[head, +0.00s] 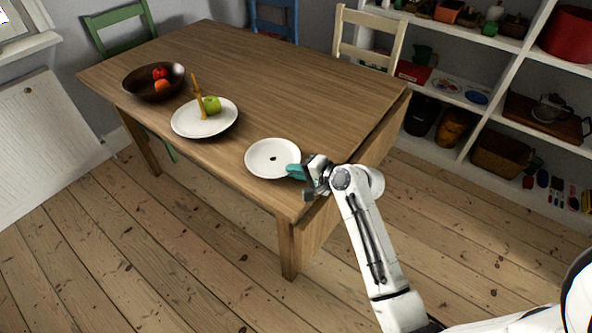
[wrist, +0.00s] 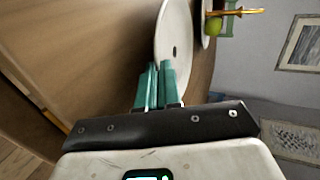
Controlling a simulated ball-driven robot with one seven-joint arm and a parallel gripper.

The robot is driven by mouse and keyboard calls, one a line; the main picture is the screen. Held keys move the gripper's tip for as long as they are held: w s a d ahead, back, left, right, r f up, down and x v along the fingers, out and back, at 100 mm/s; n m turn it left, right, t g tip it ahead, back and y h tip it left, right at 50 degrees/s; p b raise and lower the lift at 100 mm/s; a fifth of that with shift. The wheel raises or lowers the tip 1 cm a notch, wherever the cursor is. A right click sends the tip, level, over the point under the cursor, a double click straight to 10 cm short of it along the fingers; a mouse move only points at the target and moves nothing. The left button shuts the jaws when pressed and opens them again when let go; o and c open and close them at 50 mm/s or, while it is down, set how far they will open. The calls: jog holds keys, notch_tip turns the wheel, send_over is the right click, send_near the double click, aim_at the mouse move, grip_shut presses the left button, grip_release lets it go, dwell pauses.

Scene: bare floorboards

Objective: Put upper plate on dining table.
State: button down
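A round white plate (head: 272,150) with a small dark mark at its centre is over the near right corner of the wooden dining table (head: 255,75). My gripper (head: 294,172) is at the plate's right edge, its teal fingers close together on the rim. In the wrist view the fingers (wrist: 160,88) meet the lower end of the plate (wrist: 172,25), with only a narrow gap between them. The plate looks nearly flat; I cannot tell whether it touches the tabletop. A second white plate (head: 184,127) lies further left on the table, carrying a green apple (head: 212,105).
A tan upright object (head: 199,95) stands at the second plate. A dark bowl (head: 150,92) with red and orange fruit is at the left. Chairs stand around the table, including a cream one (head: 368,40). Shelves (head: 470,95) line the right. The table's middle and far right are clear.

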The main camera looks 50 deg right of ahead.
jog(key=shift+f+b, duration=0.3)
jog(key=shift+f, duration=0.2)
dwell(0.4)
jog(key=c, duration=1.2)
grip_release()
jog(key=shift+c, duration=0.2)
jog(key=shift+s+f, duration=0.1)
jog(key=shift+f, duration=0.05)
jog(key=shift+s+f, duration=0.1)
jog(key=shift+f, duration=0.1)
jog(key=shift+s, duration=0.1)
jog(key=r+v, duration=0.1)
jog(key=v, duration=0.9)
jog(key=shift+r, duration=0.2)
